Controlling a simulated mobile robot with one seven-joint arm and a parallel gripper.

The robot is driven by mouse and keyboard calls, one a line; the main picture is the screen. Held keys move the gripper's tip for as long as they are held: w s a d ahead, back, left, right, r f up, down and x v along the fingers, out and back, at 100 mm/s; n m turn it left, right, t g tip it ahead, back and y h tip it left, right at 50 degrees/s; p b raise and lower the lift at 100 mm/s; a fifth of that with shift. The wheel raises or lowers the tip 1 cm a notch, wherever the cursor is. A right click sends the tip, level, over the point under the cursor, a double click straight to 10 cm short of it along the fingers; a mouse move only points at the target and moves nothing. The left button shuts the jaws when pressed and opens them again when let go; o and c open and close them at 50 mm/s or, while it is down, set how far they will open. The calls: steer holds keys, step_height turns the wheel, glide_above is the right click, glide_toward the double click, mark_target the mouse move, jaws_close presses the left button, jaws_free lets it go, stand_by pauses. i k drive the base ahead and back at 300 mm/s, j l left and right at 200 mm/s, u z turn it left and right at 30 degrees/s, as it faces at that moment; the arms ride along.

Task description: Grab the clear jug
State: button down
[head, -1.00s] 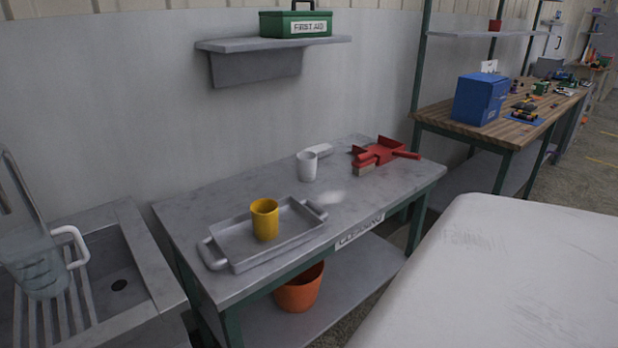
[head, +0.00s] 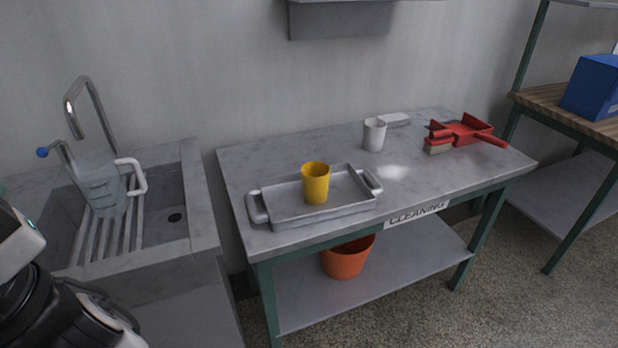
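The clear jug (head: 101,188) stands upright on the slatted rack in the sink at the left of the head view. It is see-through with a bluish tint, and its white handle (head: 137,177) points to the right. Part of my arm shows at the lower left corner, in front of the sink and below the jug. My gripper's fingertips are not in view, so I cannot see whether they are open or shut.
A chrome faucet (head: 88,112) and a blue-tipped lever (head: 44,152) stand behind and left of the jug. The cleaning table (head: 420,180) to the right holds a grey tray (head: 257,205) with a yellow cup (head: 316,183), a white cup (head: 374,134) and a red dustpan (head: 463,130).

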mark_target(97, 175)
steer(key=z, duration=0.15)
steer(key=u, duration=1.25)
steer(key=z, duration=1.4)
steer(key=j+z, duration=0.5)
steer(key=j, duration=0.2)
steer(key=k+j, duration=0.1)
steer(key=j, duration=0.4)
steer(key=k+j, duration=0.1)
steer(key=j, duration=0.4)
